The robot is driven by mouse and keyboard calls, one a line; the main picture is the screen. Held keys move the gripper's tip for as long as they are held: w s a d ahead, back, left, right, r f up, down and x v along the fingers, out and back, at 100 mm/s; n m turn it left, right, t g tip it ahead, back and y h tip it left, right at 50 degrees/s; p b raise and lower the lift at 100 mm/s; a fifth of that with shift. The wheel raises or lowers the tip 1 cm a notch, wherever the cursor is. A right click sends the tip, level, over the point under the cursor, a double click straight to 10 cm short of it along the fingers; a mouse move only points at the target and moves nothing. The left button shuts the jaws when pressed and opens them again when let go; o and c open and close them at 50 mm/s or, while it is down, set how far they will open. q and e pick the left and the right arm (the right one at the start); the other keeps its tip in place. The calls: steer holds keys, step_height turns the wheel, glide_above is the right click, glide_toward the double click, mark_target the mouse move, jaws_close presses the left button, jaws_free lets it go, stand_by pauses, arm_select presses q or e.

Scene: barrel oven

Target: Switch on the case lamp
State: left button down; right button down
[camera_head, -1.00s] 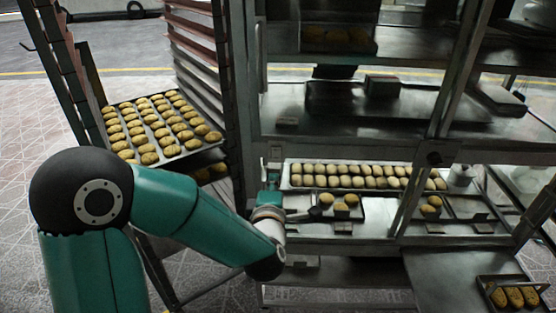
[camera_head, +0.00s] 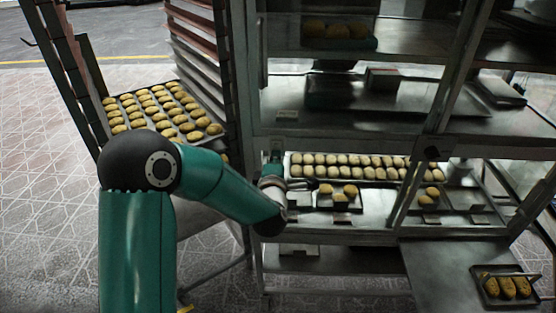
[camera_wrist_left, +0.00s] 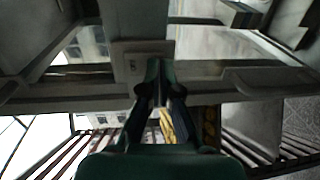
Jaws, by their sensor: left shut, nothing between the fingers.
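A small pale plate with a dark mark, which looks like a switch (camera_wrist_left: 133,66), sits on a metal face in the left wrist view. My left gripper (camera_wrist_left: 160,72) is shut and empty, with its dark fingertips just right of that mark in the picture. I cannot tell whether they touch the plate. In the head view my left gripper (camera_head: 304,185) is at the left post of the metal display case (camera_head: 335,135), by the lower shelf. The switch is not clear in the head view, and no lit lamp is clear. My right gripper is not in view.
A rack on the left holds a tray of round buns (camera_head: 160,140). The case's lower shelf holds a long tray of buns (camera_head: 360,174) and small trays. A tray of loaves (camera_head: 508,289) lies on the low metal surface at right. Open floor lies at left.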

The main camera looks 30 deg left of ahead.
arm_select(q)
steer(key=s+d+f+b, duration=0.2)
steer(key=s+d+b, duration=0.5)
steer(key=s, duration=0.4)
steer(key=shift+s+t+b, duration=0.2)
steer(key=shift+t+b, duration=0.1)
steer(key=shift+b, duration=0.35)
steer(key=shift+f, duration=0.1)
steer(key=shift+a, duration=0.1)
